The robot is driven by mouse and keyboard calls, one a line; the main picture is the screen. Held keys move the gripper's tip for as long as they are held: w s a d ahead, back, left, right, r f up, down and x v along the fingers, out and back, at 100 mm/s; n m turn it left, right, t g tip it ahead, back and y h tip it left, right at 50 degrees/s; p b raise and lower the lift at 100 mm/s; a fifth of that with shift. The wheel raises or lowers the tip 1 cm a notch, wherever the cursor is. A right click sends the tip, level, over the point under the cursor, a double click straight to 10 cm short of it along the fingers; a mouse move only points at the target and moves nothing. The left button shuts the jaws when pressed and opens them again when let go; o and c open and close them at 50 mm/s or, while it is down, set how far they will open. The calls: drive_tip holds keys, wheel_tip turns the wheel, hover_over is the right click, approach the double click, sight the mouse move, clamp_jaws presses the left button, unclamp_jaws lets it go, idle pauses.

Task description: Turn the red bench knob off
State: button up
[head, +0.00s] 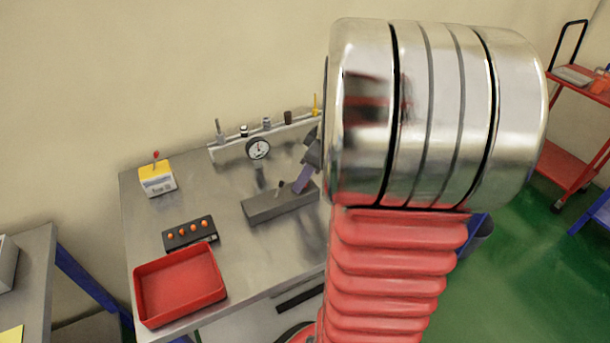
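A red-tipped stalk (156,155) stands upright on a yellow and white box (157,179) at the back left of the steel bench (235,240). It is the only red knob-like part I see, and I cannot tell whether it is the bench knob or how it is set. My gripper (304,177) is partly seen at the right of the bench, beside my large silver arm joint. A purple-blue piece of it shows over the right end of a grey block (268,210). The rest is hidden behind my arm, so its opening cannot be told.
A rail (226,146) with a gauge (258,148) and several small fittings runs along the back. A black box with orange buttons (190,233) and a red tray (146,296) stand at front left. A red cart (563,160) is far right.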

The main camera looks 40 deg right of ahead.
drive_tip(key=shift+c, duration=0.6)
drive_tip(key=shift+a, duration=0.1)
drive_tip(key=c, duration=1)
drive_tip(key=shift+o, duration=0.2)
drive_tip(key=shift+m, duration=0.5)
drive_tip(key=shift+a+m+h, duration=0.2)
drive_tip(key=shift+m+h, duration=0.7)
drive_tip(key=shift+m, duration=0.8)
drive_tip(key=shift+w+a+m+h, duration=0.15)
drive_tip(key=shift+m+h, duration=0.3)
drive_tip(key=shift+m, duration=0.75)
drive_tip(key=shift+s+a+m+h, duration=0.1)
drive_tip(key=shift+m+h, duration=0.35)
drive_tip(key=shift+m, duration=0.75)
drive_tip(key=shift+w+a+m+g+h, duration=0.1)
drive_tip(key=shift+m+g+h, duration=0.3)
drive_tip(key=shift+m, duration=0.75)
drive_tip(key=shift+w+a+m+g+h, duration=0.1)
drive_tip(key=shift+m+g+h, duration=0.25)
drive_tip(key=shift+m, duration=0.8)
drive_tip(key=shift+w+a+m+g+h, duration=0.1)
drive_tip(key=shift+m+g+h, duration=0.2)
drive_tip(key=shift+m, duration=0.7)
drive_tip(key=shift+w+m+g+h, duration=0.1)
drive_tip(key=shift+m+g, duration=0.25)
drive_tip(key=shift+m, duration=0.65)
